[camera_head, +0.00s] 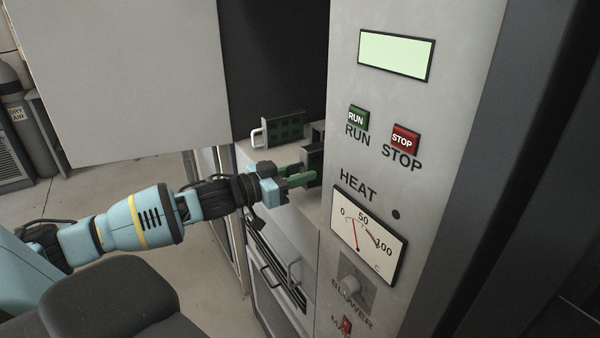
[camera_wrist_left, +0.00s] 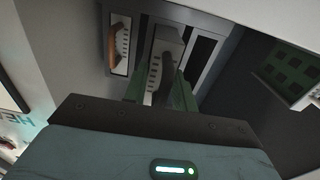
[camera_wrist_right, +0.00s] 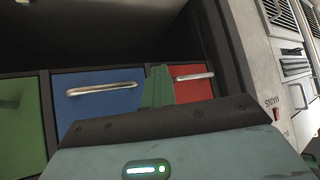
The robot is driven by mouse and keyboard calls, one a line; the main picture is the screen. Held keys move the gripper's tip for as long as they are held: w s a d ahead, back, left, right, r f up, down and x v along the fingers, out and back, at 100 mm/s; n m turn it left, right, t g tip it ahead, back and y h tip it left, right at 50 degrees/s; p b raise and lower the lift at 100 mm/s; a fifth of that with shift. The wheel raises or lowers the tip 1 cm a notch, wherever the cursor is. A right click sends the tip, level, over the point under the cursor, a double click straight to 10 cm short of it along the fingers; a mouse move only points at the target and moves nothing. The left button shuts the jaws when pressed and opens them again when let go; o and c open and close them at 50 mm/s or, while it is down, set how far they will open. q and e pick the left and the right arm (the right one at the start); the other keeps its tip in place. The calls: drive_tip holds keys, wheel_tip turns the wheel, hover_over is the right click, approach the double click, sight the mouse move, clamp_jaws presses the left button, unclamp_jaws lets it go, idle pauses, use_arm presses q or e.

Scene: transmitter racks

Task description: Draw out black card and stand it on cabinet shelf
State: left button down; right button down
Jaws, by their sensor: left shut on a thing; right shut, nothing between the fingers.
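The black card (camera_wrist_left: 167,48) has a light slotted face with a dark handle. In the left wrist view it sits in a dark rack (camera_wrist_left: 118,22), between a card with an orange-brown handle (camera_wrist_left: 116,48) and a dark open slot. My left gripper (camera_wrist_left: 162,92) has its green fingers shut on the black card's handle. In the head view this gripper (camera_head: 304,179) reaches into the cabinet, and the card is mostly hidden behind the front panel. My right gripper (camera_wrist_right: 158,88) is shut and empty in front of coloured fronts.
A card with a white handle (camera_head: 282,130) stands on the cabinet shelf (camera_head: 246,153). The grey control panel (camera_head: 400,180) is close on the right of my left gripper. The right wrist view shows blue (camera_wrist_right: 98,98) and red (camera_wrist_right: 193,83) fronts with metal handles.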

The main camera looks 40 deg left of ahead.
idle(0.8)
use_arm(q)
drive_tip(key=c, duration=1.1)
unclamp_jaws()
drive_tip(key=shift+o, duration=0.2)
drive_tip(key=shift+s, duration=0.1)
drive_tip(key=shift+v, duration=0.75)
drive_tip(key=v, duration=1)
drive_tip(key=shift+s+a, duration=0.1)
drive_tip(key=shift+a, duration=0.05)
